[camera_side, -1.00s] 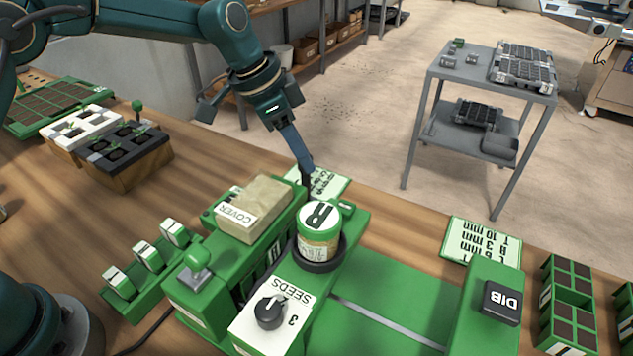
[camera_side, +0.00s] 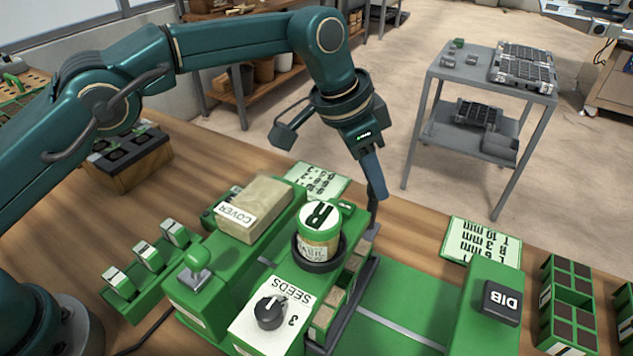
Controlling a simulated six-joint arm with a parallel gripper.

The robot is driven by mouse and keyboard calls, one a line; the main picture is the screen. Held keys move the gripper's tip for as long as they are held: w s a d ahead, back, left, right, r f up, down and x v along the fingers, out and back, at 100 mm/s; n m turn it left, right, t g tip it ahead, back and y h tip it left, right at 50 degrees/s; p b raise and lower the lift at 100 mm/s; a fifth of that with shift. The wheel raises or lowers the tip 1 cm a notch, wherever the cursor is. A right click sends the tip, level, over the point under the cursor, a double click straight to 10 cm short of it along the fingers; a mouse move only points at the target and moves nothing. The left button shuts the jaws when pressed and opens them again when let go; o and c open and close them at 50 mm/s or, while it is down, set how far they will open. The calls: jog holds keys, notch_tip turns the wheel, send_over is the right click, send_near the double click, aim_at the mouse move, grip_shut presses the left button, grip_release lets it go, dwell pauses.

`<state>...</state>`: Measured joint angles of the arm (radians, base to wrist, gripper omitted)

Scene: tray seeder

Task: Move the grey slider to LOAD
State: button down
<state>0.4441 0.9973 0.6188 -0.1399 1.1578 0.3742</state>
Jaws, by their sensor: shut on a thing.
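My gripper (camera_side: 373,198) points down at the far right corner of the green seeder (camera_side: 185,303), behind the seed jar. It is shut on a dark upright part, taken to be the grey slider's handle; the grip is partly hidden. The slider, seen as a dark grey frame (camera_side: 347,313), runs along the seeder's right side. A green tray with brown soil cells (camera_side: 328,317) shows inside this frame, partly under the seeder. No LOAD marking is readable.
The seed jar (camera_side: 318,240) stands upright in a dark ring on the seeder. A tan COVER block (camera_side: 262,205) is left of it. The green bed (camera_side: 410,290) right of the slider is clear up to the DIB unit (camera_side: 500,303).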

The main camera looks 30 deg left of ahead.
dwell(0.3)
jog(key=c, duration=0.6)
grip_release()
jog(key=shift+c, duration=0.2)
jog(key=shift+r, duration=0.1)
